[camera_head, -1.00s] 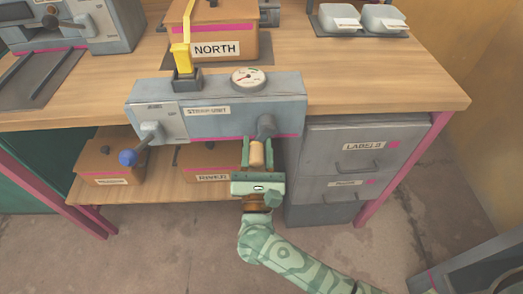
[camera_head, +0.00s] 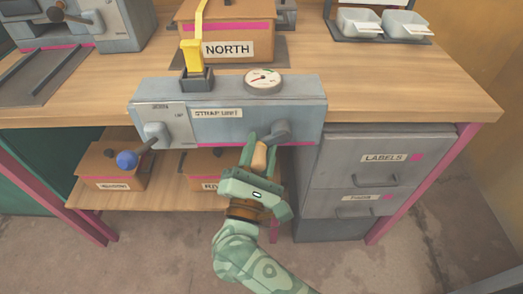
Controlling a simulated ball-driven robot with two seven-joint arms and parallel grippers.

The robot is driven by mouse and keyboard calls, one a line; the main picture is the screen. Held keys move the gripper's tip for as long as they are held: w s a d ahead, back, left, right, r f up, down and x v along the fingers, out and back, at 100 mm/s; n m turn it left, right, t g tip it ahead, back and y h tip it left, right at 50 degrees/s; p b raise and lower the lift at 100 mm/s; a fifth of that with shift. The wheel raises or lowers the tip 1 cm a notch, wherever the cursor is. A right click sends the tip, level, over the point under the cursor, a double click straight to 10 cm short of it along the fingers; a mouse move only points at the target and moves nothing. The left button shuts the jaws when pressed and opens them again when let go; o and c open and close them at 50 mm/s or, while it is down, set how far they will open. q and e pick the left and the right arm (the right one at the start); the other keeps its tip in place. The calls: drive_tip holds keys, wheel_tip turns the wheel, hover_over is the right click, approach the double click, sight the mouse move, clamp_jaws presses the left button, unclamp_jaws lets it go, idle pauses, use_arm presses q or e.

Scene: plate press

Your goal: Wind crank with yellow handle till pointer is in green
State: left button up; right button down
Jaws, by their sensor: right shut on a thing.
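The strap unit (camera_head: 240,125) is a grey box on the front edge of the bench. A crank (camera_head: 281,131) with a tan-yellow handle (camera_head: 259,157) sits on the right of its front face. My right gripper (camera_head: 258,155) is shut on this handle, below and left of the crank's hub. A second crank with a blue knob (camera_head: 127,159) is on the left of the face. A round white dial (camera_head: 264,79) stands on top, with a red mark; its pointer is too small to read surely. My left gripper is not in view.
A yellow strap piece (camera_head: 192,55) rises from the unit's top left, before the NORTH box (camera_head: 227,49). Grey drawers (camera_head: 365,180) stand close on the right below the bench. Labelled boxes (camera_head: 110,170) sit on the lower shelf.

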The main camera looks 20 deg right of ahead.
sight(253, 170)
drive_tip(key=shift+a+r, duration=0.2)
drive_tip(key=shift+r, duration=0.3)
drive_tip(key=c, duration=1.1)
unclamp_jaws()
drive_tip(key=shift+f, duration=0.25)
drive_tip(key=shift+s+a, duration=0.1)
drive_tip(key=shift+s, duration=0.15)
drive_tip(key=p+v, duration=0.1)
drive_tip(key=v, duration=0.5)
drive_tip(key=shift+w, duration=0.1)
drive_tip(key=shift+s+a+f, duration=0.15)
drive_tip(key=shift+s+a, duration=0.15)
drive_tip(key=shift+s, duration=0.15)
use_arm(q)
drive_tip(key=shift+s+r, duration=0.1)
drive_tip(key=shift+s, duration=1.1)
use_arm(e)
drive_tip(key=shift+f, duration=0.1)
